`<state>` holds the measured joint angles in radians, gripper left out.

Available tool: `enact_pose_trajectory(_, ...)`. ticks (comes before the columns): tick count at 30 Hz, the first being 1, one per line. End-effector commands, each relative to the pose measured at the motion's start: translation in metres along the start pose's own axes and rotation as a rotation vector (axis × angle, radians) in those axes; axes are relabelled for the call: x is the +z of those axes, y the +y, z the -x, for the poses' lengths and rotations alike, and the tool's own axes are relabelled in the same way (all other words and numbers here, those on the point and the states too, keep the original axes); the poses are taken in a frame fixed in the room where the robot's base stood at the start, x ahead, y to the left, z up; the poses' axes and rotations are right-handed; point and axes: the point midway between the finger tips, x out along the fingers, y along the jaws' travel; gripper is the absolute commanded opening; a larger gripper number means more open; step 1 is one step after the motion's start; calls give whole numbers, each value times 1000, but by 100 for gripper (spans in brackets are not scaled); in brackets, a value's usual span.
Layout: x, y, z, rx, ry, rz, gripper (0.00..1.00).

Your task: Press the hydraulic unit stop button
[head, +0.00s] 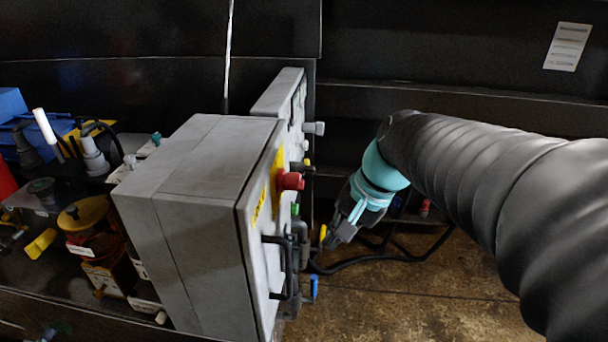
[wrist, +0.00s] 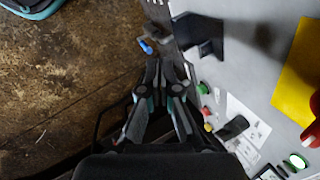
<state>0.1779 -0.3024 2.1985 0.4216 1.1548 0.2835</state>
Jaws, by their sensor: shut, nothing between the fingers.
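The grey control cabinet (head: 195,215) stands left of my gripper (head: 332,240) in the head view. Its front panel (wrist: 240,60) fills the right of the wrist view. A small green button (wrist: 203,87) and a small red button (wrist: 207,112) sit close together on the panel, right of my gripper (wrist: 162,68). A large red knob (wrist: 313,130) on a yellow plate (wrist: 298,75) is at the right edge; the knob also shows in the head view (head: 291,181). The button labels are unreadable. My gripper is shut and empty, beside the panel and apart from the buttons.
A black handle (head: 275,262) sticks out from the panel. A blue-ended lever (head: 314,288) and black hoses (head: 370,258) are low by the cabinet. Brown floor (head: 430,300) is open to the right.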

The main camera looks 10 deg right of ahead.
Motion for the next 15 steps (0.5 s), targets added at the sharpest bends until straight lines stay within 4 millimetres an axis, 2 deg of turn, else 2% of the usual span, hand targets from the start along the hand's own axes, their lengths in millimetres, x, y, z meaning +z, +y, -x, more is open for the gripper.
enact_pose_trajectory(1, -14, -5, -8, -25, -48, -79, 0)
enact_pose_trajectory(5, -47, -22, -20, -104, -171, -279, 0)
enact_pose_trajectory(9, -88, -35, -32, -192, -308, -483, 0)
enact_pose_trajectory(15, -156, -41, -48, -326, -509, -753, 0)
